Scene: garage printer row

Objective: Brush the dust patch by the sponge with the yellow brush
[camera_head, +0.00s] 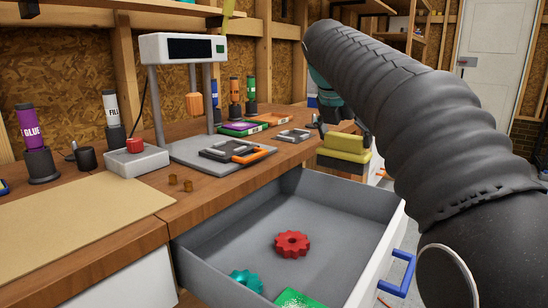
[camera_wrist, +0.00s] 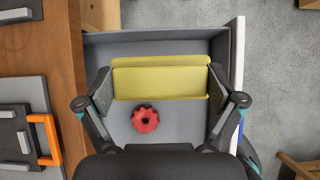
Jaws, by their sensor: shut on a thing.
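My gripper (camera_wrist: 162,88) is shut on a yellow block-shaped thing, which I take to be the yellow brush (camera_wrist: 160,78). One pad presses on each end of it. In the head view the brush (camera_head: 344,144) has a narrower top on a wider lower part, held level above the far end of the open drawer. My arm hides much of the gripper there. I cannot make out bristles. A green speckled piece (camera_head: 298,299) lies in the drawer, cut off by the lower frame edge; I cannot tell whether it is the sponge. I can make out no dust patch.
The open grey drawer (camera_head: 345,197) holds a red gear (camera_head: 292,244) and a teal gear (camera_head: 246,281). Its blue handle (camera_head: 401,272) faces right. On the wooden bench stand a printer (camera_head: 183,47), a grey box with a red button (camera_head: 137,158) and several labelled tubes.

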